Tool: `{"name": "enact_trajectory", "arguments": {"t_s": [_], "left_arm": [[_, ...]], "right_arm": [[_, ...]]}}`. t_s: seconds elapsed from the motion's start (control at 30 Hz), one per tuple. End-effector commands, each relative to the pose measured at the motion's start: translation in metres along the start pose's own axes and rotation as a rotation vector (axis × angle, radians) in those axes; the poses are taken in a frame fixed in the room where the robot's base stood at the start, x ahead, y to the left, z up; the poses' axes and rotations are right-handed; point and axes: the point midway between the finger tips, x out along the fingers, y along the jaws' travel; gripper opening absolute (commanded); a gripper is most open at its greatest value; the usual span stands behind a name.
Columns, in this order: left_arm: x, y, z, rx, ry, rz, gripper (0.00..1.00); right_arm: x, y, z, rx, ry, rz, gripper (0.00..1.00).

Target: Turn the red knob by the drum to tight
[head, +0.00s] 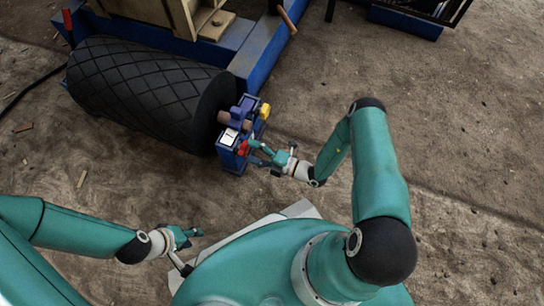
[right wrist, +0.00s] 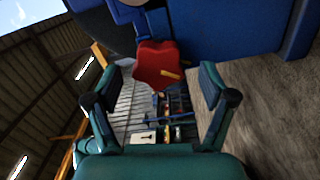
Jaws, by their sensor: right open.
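The red knob (head: 243,148) is on the blue bearing stand (head: 232,161) at the right end of the black drum (head: 145,90). In the right wrist view the red knob (right wrist: 158,62) is lobed, with a yellow pointer on it. My right gripper (head: 257,152) is open close to the knob. In the right wrist view its fingers (right wrist: 160,85) stand apart on either side below the knob, and I see no contact. My left gripper (head: 194,236) is at the lower left, far from the knob; its jaws are too small to judge.
A white label plate (head: 229,137) and a yellow part (head: 265,111) are on the stand near the knob. The blue machine frame (head: 262,50) lies behind. Bare dirt floor (head: 440,130) extends to the right. A dark cable (head: 30,88) lies at the far left.

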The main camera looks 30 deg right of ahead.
Motion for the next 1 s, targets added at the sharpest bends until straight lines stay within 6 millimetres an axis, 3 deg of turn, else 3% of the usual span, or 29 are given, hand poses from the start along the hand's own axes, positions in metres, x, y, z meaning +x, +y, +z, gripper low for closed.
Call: {"name": "enact_trajectory", "arguments": {"t_s": [0.3,0.5,0.7,1.0], "left_arm": [[0.0,0.0,0.0,0.0,0.0,0.0,0.4],[0.0,0.0,0.0,0.0,0.0,0.0,0.4],[0.0,0.0,0.0,0.0,0.0,0.0,0.4],[0.0,0.0,0.0,0.0,0.0,0.0,0.4]], "right_arm": [[-0.064,-0.001,0.002,0.0,-0.008,0.0,0.82],[-0.093,-0.001,0.002,-0.002,-0.005,-0.001,0.82],[-0.103,-0.001,0.001,-0.002,-0.002,-0.001,0.82],[-0.101,0.0,0.0,-0.005,0.005,-0.002,0.82]]}}
